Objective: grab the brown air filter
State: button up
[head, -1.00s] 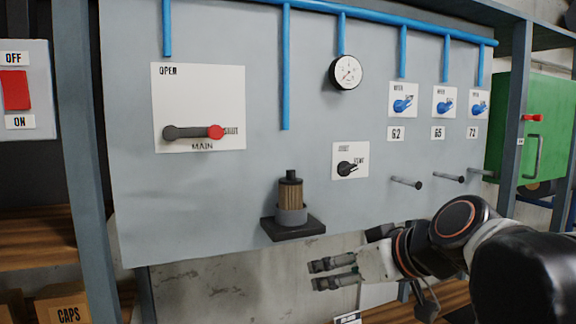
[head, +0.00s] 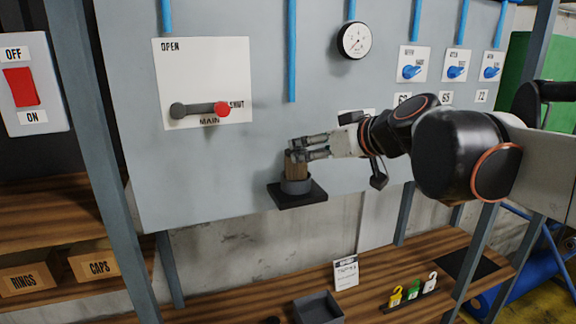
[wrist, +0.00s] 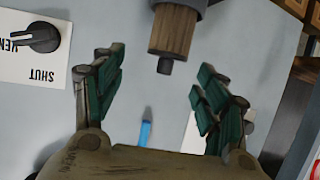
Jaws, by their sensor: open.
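The brown air filter (head: 297,165) stands upright in a grey cup (head: 296,185) on a small black shelf (head: 287,200) fixed to the grey panel. In the wrist view the filter (wrist: 174,30) is ribbed brown with a dark tip, at the top middle. My gripper (head: 310,147) is at the filter's upper part in the head view and hides its top. In the wrist view my gripper's green-padded fingers (wrist: 155,90) are spread wide, with the filter's tip between and ahead of them. I see no finger touching it.
A main lever (head: 200,109) is left of the filter. A gauge (head: 354,40) and blue valves (head: 455,72) are on the right. Below, a wooden bench holds a grey tray (head: 318,308), a small sign (head: 345,273) and coloured tags (head: 413,290).

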aim_at(299, 149)
jog(key=p+x, duration=0.1)
jog(key=x, duration=0.5)
jog(key=shift+a+p, duration=0.4)
jog(key=shift+a, duration=0.05)
jog(key=c, duration=1.2)
